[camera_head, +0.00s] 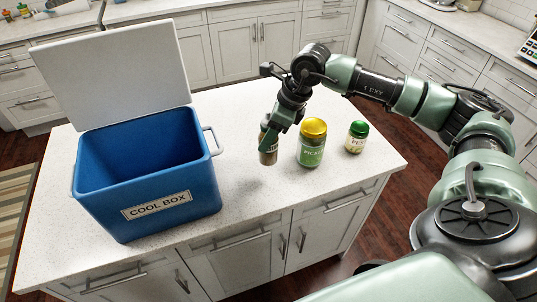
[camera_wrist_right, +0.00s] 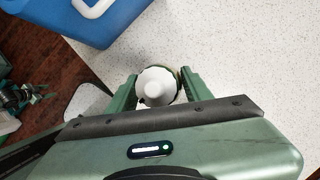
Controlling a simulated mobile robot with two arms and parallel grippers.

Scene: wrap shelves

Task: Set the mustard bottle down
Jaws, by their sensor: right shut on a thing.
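My right gripper (camera_head: 271,140) is shut on the mustard bottle (camera_head: 268,155), just right of the cool box. In the head view the gripper hides its upper part, and a brownish label and greyish body show below. In the right wrist view the bottle's white, cone-shaped top (camera_wrist_right: 157,87) sits between the two green fingers of the gripper (camera_wrist_right: 158,88). The bottle looks close to upright. A soft shadow lies on the white counter (camera_head: 335,190) in front of it; I cannot tell whether its base touches the counter. My left gripper is not in view.
A blue cool box (camera_head: 150,190) with its white lid (camera_head: 115,75) raised stands at the left. A pickle jar (camera_head: 312,145) with a yellow lid stands right of the bottle. A smaller green-lidded jar (camera_head: 356,137) stands further right. Counter in front of the jars is clear.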

